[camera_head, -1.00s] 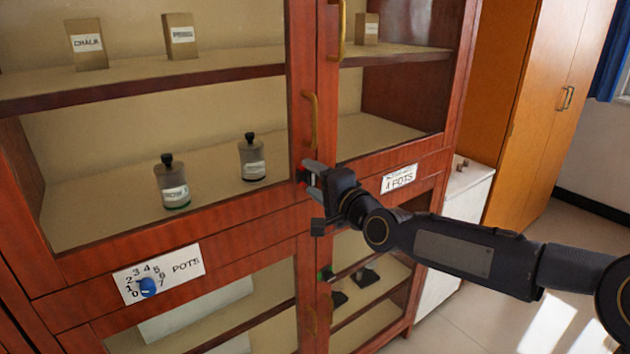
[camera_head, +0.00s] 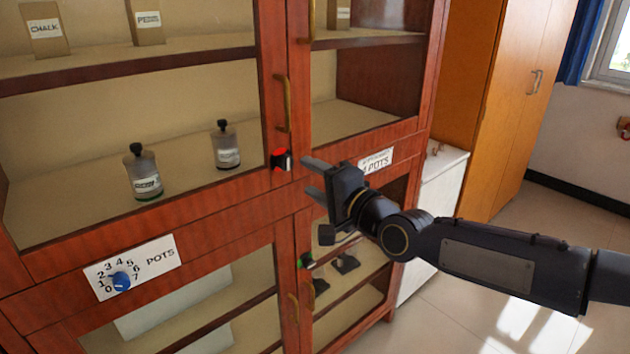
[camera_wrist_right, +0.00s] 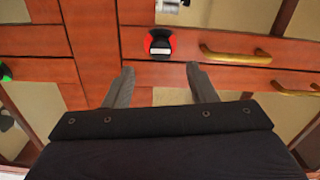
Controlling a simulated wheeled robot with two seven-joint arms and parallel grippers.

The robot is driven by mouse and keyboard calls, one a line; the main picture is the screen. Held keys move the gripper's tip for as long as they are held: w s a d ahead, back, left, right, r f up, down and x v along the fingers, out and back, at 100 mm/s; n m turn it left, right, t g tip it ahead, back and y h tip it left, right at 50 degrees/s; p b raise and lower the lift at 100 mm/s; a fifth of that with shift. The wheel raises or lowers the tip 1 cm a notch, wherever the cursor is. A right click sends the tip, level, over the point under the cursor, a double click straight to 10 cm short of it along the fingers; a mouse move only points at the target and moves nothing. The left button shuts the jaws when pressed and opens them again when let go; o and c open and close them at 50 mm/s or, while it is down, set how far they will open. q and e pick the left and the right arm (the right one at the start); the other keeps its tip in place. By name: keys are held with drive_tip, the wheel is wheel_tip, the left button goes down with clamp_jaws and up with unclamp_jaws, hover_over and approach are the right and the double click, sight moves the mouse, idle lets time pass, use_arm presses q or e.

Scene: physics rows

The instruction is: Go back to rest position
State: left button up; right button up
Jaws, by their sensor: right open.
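My right gripper (camera_head: 312,178) is open and empty in front of the red wooden cabinet (camera_head: 190,210). Its two fingers also show in the right wrist view (camera_wrist_right: 160,88), apart with nothing between them. A red and black latch (camera_head: 282,160) sits on the cabinet's middle frame, just left of the fingertips in the head view and apart from them. The latch also shows in the right wrist view (camera_wrist_right: 159,44), beyond the fingers. My left gripper is not in view.
A blue dial (camera_head: 120,281) sits on the "POTS" label plate. Two bottles (camera_head: 144,172) stand behind the glass. A green knob (camera_head: 306,260) is lower on the frame. A brass handle (camera_head: 284,103) juts out above the latch. Open floor (camera_head: 470,310) lies to the right.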

drive_tip(key=s+d+f+n+g+h+p, duration=0.2)
drive_tip(key=s+d, duration=0.3)
drive_tip(key=s, duration=0.5)
drive_tip(key=s+d+f+n+g+h+p, duration=0.2)
drive_tip(key=s+d+f+n+g+p, duration=0.1)
drive_tip(key=s, duration=0.8)
drive_tip(key=s+d+f+n+g+h+p, duration=0.2)
drive_tip(key=s+d+f+g+p, duration=0.1)
drive_tip(key=s+d, duration=0.5)
drive_tip(key=s+f+p, duration=0.1)
drive_tip(key=s+p, duration=0.1)
drive_tip(key=s, duration=0.1)
drive_tip(key=shift+g+h, duration=0.4)
drive_tip(key=shift+d+f, duration=0.1)
